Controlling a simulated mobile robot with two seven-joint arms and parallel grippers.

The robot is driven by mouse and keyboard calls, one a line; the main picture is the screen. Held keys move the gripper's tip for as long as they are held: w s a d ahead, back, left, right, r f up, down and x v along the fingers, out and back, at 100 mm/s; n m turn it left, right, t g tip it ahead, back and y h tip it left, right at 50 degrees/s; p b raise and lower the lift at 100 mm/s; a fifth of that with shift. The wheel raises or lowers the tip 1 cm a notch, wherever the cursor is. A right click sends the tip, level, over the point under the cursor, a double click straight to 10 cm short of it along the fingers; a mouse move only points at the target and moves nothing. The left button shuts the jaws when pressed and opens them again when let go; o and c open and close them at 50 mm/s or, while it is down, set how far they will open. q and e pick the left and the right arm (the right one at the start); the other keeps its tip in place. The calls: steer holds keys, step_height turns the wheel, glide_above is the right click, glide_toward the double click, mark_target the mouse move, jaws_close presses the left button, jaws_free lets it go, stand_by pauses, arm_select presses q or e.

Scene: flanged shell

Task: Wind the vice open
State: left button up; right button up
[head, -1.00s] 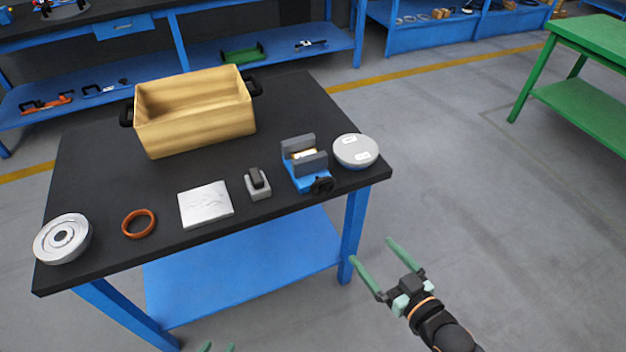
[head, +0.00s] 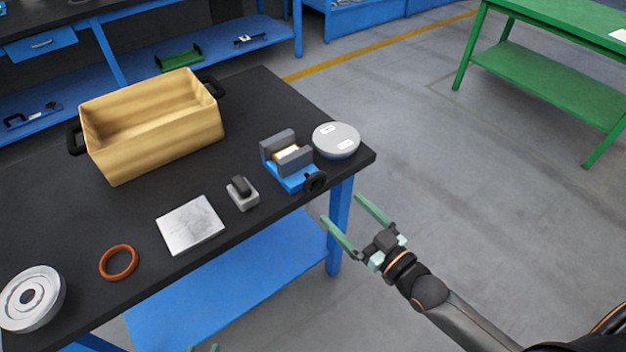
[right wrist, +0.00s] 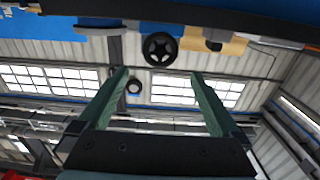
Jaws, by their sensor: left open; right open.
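The vice (head: 293,176) stands near the front right corner of the black table, with a blue base and two grey jaws. A pale yellowish piece (head: 287,154) lies between the jaws. Its black handwheel (head: 315,182) faces the table's front edge; in the right wrist view the handwheel (right wrist: 160,49) shows beyond the fingertips, roughly centred between them. My right gripper (head: 342,209) is open and empty, in front of the table and apart from the handwheel. My left gripper (head: 203,348) shows only as green fingertips at the bottom edge, open.
A round grey-lidded object (head: 336,140) stands close right of the vice. A small grey block with a dark top (head: 242,193), a metal plate (head: 190,224), an orange ring (head: 118,262), a flanged disc (head: 32,298) and a tan bin (head: 150,130) share the table.

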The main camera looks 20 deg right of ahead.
mark_target(317, 183)
steer(key=x, duration=1.1)
steer(key=shift+w+b, duration=0.1)
steer(key=shift+b, duration=0.2)
steer(key=c, duration=1.2)
steer(key=shift+m, duration=0.3)
